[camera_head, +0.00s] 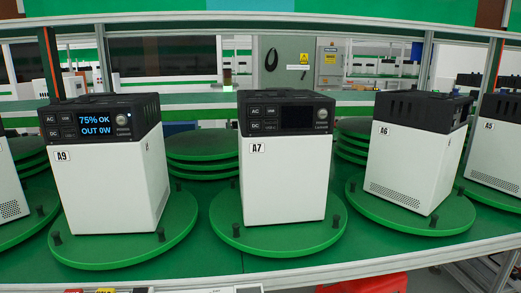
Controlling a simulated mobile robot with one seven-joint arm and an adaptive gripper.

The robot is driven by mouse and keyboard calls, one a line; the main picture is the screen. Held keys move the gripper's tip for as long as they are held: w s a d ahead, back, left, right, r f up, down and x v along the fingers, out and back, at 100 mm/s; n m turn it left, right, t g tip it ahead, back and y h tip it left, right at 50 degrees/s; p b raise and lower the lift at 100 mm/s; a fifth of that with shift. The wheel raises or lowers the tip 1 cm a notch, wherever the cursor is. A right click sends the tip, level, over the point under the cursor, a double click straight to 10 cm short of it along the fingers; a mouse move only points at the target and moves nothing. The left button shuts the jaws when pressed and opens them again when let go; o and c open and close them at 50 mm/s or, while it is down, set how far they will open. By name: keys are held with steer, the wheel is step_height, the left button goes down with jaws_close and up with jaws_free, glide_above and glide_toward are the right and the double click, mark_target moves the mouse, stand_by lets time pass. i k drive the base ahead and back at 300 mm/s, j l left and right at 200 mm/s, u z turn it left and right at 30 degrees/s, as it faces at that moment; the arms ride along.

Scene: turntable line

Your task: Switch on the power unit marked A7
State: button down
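The power unit marked A7 (284,185) is a white box with a black top. It stands upright on a round green turntable (262,247) in the middle of the head view. Its front faces me, with the A7 label at the upper left of the white part. Its display (297,119) is dark. A round button (322,115) sits right of the display, with AC and DC labels at left. My gripper is not in view.
Unit A9 (105,190) stands left on its own turntable; its lit display (97,127) reads "75% OK OUT 0W". Unit A6 (408,160), turned sideways, stands right. Unit A5 (497,155) is cut by the right edge. Metal posts and a rail frame the line.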

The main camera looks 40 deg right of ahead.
mark_target(322, 113)
steer(key=z, duration=1.15)
